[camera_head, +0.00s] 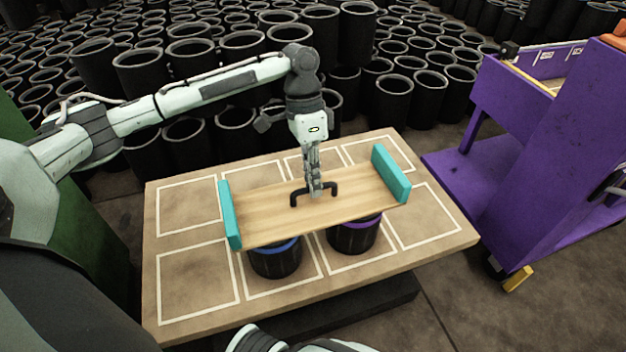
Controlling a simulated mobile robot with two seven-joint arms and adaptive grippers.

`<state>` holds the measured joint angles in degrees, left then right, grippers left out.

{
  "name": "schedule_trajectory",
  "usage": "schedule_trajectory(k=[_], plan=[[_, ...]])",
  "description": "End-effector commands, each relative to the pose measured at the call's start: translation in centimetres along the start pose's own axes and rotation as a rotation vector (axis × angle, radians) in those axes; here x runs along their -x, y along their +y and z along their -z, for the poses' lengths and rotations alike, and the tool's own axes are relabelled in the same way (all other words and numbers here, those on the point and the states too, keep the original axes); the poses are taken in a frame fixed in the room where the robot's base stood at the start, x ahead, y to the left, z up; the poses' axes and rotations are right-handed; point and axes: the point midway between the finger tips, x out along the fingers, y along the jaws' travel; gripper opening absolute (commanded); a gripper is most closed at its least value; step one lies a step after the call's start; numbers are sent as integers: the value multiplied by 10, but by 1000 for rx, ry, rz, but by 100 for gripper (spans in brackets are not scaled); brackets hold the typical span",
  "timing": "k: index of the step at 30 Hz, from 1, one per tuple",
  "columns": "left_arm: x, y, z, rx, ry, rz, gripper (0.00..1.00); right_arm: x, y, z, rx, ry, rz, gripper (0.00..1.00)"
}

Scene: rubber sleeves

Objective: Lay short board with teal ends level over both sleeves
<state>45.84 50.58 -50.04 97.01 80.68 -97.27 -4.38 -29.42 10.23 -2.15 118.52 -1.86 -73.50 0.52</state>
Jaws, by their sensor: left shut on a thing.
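The short wooden board (277,217) has upright teal ends (230,216) and a black handle on top. My left gripper (315,192) points down and is shut on the handle. Under the board stand two black sleeves, one with a blue rim (275,260) on the left and one with a purple rim (353,237) on the right. The board covers the back of both rims. I cannot tell whether it touches them. It slants up to the right in the picture. At the bottom edge, part of my right arm shows; its gripper is not in view.
The sleeves stand on a wooden table (190,290) with white outlined rectangles. The front and left of the table are clear. A purple cart (535,140) stands to the right. Many black sleeves (90,65) fill the floor behind. A green surface (110,220) is at the left.

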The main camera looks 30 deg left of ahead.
Motion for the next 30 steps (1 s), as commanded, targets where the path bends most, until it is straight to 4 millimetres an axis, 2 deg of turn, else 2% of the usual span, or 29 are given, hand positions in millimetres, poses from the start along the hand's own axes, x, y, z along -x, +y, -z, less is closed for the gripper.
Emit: schedule_trajectory(k=[11,29,30], plan=[[0,0,0,0,1,0,0,0,0,0,0,0,-1,40],[-11,-3,0,0,1,0,0,2,0,0,0,0,0,40],[-11,-4,0,0,1,0,14,1,0,0,0,0,0,40]])
